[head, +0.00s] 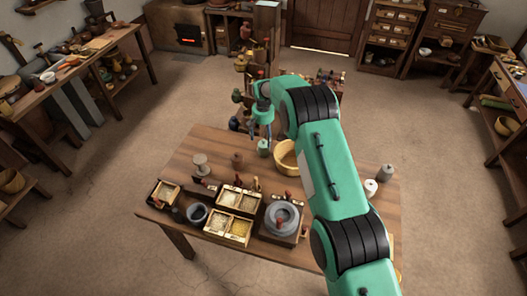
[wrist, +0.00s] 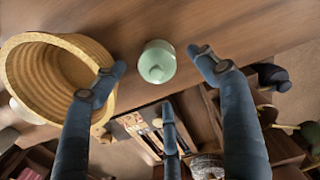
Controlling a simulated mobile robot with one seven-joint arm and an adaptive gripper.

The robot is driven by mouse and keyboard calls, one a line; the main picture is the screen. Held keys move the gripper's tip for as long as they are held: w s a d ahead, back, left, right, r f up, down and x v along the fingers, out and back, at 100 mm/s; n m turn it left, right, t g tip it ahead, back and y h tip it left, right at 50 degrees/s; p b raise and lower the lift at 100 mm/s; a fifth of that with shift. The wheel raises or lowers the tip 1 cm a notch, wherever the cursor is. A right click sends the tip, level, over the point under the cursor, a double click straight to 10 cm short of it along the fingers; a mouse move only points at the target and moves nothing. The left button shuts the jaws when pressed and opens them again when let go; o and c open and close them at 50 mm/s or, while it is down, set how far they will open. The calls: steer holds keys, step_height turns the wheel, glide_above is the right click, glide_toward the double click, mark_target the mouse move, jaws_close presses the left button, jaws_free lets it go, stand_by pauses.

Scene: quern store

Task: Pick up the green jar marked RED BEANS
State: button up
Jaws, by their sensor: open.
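A pale green lidded jar (wrist: 157,62) stands on the wooden table (wrist: 250,40) near its edge. No marking on it can be read. In the head view the jar (head: 263,147) is small, just below my gripper (head: 261,132). My gripper (wrist: 160,70) is open and empty, with one finger to the left of the jar, one to the right and a third below it in the wrist view. The fingers appear apart from the jar. Another grey-green jar (head: 386,172) stands at the table's right; its marking is also unreadable.
A yellow woven basket (head: 285,158) stands close beside the jar and near my left finger in the wrist view (wrist: 70,40). A white jar (head: 371,187) stands right.

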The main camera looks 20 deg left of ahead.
stand_by(0.3)
steer(key=shift+d+f, duration=0.1)
steer(key=shift+f, duration=2.5)
steer(key=c, duration=1.6)
steer(key=shift+r, duration=0.2)
steer(key=shift+r, duration=4.85)
